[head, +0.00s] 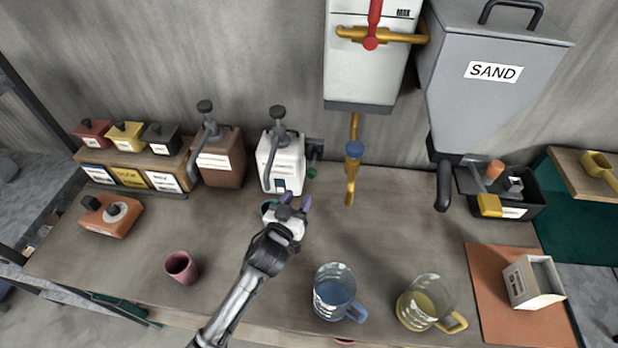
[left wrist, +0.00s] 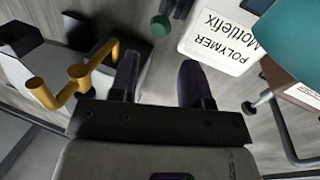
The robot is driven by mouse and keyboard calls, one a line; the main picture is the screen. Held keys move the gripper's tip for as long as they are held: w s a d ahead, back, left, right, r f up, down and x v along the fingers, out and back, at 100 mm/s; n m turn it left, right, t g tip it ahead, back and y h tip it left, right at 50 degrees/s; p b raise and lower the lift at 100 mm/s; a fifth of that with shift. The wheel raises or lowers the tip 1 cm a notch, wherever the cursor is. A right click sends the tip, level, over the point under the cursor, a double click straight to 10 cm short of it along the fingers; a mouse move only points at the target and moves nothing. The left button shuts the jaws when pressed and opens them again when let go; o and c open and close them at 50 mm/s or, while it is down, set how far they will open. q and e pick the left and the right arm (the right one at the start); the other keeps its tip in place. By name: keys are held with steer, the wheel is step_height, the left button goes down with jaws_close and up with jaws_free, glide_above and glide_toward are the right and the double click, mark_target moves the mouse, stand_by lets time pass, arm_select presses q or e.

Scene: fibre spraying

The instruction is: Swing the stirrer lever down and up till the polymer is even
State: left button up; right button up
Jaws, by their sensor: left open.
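The white polymer dispenser (head: 283,165) stands against the wall at the back, with a dark pump head on top. Its label, reading POLYMER Mottlefix, shows in the left wrist view (left wrist: 222,42). A green knob (head: 312,173), which looks like the stirrer lever's end, is at its right side; it also shows in the left wrist view (left wrist: 160,26), beyond the fingers. My left gripper (head: 295,201) is open and empty in front of the dispenser, apart from the knob. How even the polymer is cannot be seen. My right gripper is not in view.
A teal vessel (head: 268,208) sits just left of my left gripper, partly hidden. A brass tap (head: 353,165) with a blue knob hangs to the right. A blue mug (head: 334,290), a yellow mug (head: 424,302) and a pink cup (head: 181,267) stand nearer the front.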

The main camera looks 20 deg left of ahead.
mark_target(309, 176)
arm_select(q)
steer(key=w, duration=0.8)
steer(key=shift+w+b, duration=0.3)
steer(key=shift+b, duration=0.05)
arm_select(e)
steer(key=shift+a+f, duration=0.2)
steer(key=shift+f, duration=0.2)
